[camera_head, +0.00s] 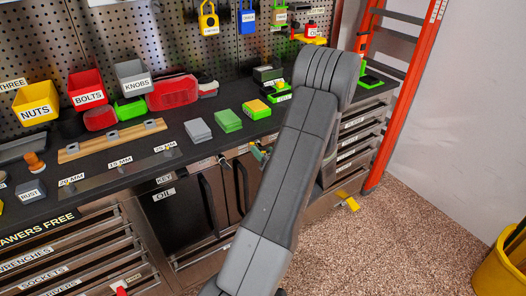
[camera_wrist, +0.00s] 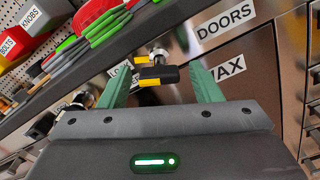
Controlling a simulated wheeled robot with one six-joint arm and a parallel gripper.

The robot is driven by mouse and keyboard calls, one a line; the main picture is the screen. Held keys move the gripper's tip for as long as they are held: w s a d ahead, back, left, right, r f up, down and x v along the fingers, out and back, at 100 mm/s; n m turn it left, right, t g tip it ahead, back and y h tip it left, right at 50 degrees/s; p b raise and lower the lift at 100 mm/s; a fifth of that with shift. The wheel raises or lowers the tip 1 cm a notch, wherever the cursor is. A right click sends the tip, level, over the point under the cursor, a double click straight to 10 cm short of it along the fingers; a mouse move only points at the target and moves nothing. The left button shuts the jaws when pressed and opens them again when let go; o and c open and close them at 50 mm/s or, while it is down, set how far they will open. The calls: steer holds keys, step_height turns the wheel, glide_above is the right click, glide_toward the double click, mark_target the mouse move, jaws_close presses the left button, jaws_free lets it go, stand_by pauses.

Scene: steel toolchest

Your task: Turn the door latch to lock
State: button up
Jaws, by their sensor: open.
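The door latch (camera_wrist: 160,75) is a small black handle with yellow parts, on a metal stem. It lies about crosswise in the wrist view, its black end to the right. My gripper (camera_wrist: 159,70) is open, with one green finger on each side of the latch. I see no clear contact between fingers and latch. A label left of the latch is partly hidden. In the head view my arm covers most of the latch area.
The dark worktop (camera_head: 110,150) runs above the doors, holding bins, sponges and a wooden board (camera_head: 112,140). Black door handles (camera_head: 208,204) stick out left of my arm. Drawers (camera_head: 357,140) and an orange ladder (camera_head: 395,105) stand at right.

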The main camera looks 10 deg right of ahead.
steer(key=b+v, duration=0.1)
steer(key=v, duration=1.1)
steer(key=shift+s, duration=0.15)
steer(key=p+x, duration=0.1)
steer(key=x, duration=1.2)
steer(key=shift+w+a, duration=0.15)
steer(key=shift+w, duration=0.35)
steer(key=shift+n, duration=0.3)
